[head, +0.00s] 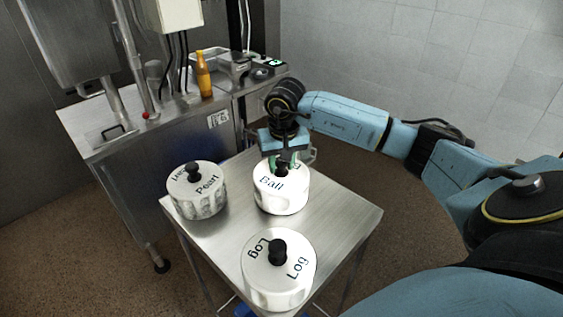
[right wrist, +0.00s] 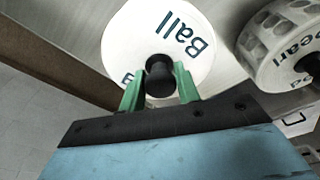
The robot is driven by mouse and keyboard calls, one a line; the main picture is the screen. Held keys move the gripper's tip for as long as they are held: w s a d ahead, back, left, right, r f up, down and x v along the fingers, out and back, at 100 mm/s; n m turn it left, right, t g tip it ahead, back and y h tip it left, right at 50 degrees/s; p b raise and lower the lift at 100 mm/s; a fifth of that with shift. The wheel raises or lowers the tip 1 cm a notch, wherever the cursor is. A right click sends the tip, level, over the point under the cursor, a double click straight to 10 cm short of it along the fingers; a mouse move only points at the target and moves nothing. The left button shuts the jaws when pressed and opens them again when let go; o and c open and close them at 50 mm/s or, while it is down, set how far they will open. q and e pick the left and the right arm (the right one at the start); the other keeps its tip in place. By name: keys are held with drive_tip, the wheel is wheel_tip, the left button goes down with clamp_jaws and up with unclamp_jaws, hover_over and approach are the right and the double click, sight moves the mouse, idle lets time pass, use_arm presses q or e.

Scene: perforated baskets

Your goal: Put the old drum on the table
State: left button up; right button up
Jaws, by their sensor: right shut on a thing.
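Three white lidded drums with black knobs are at the steel table (head: 340,222). The drum lettered "Ball" (head: 270,193) is at the back right, the "Pearl" drum (head: 203,204), with a mottled grey side, at the left, and the "Log" drum (head: 268,288) at the front. No label says which drum is old. My right gripper (head: 282,165) is above the Ball drum, shut on its knob. In the right wrist view, the green fingers (right wrist: 159,80) clasp the black knob of the Ball drum (right wrist: 140,32). The Ball drum looks upright; I cannot tell whether it touches the table. My left gripper is out of view.
A steel counter (head: 95,128) stands behind at the left, with an orange bottle (head: 204,78), a metal tray (head: 207,55) and a small device on it. A tiled wall is behind my right arm. The table's right side is bare.

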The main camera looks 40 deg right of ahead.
drive_tip(key=shift+r, duration=0.1)
drive_tip(key=o, duration=1.7)
drive_tip(key=shift+r+p, duration=2.55)
drive_tip(key=shift+r, duration=1.9)
